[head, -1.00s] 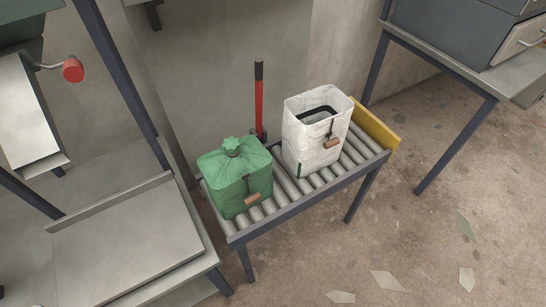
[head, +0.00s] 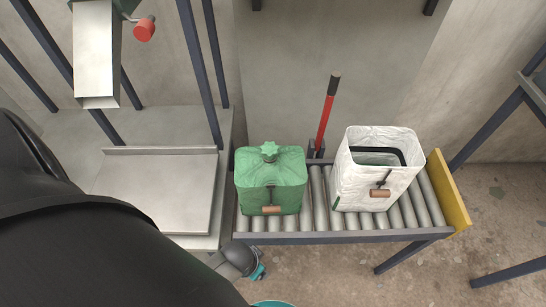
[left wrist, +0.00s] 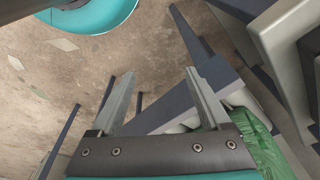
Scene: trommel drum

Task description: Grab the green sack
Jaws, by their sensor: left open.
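The green sack (head: 271,182) stands upright at the left end of the roller conveyor, with its top gathered into a knot and a brown handle on its front. Part of it shows at the lower right of the left wrist view (left wrist: 262,140). My left arm comes in from the left in the head view and hides the lower left; its fingers are not clear there. In the left wrist view my left gripper (left wrist: 160,75) is open and empty, apart from the sack, with the sack to the right of and outside the fingers. My right gripper is not in view.
An open white sack (head: 375,175) with a brown handle stands on the rollers to the right. The conveyor (head: 335,238) has a yellow end plate (head: 448,192). A red-handled lever (head: 326,115) rises behind. A grey metal table (head: 160,185) adjoins on the left.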

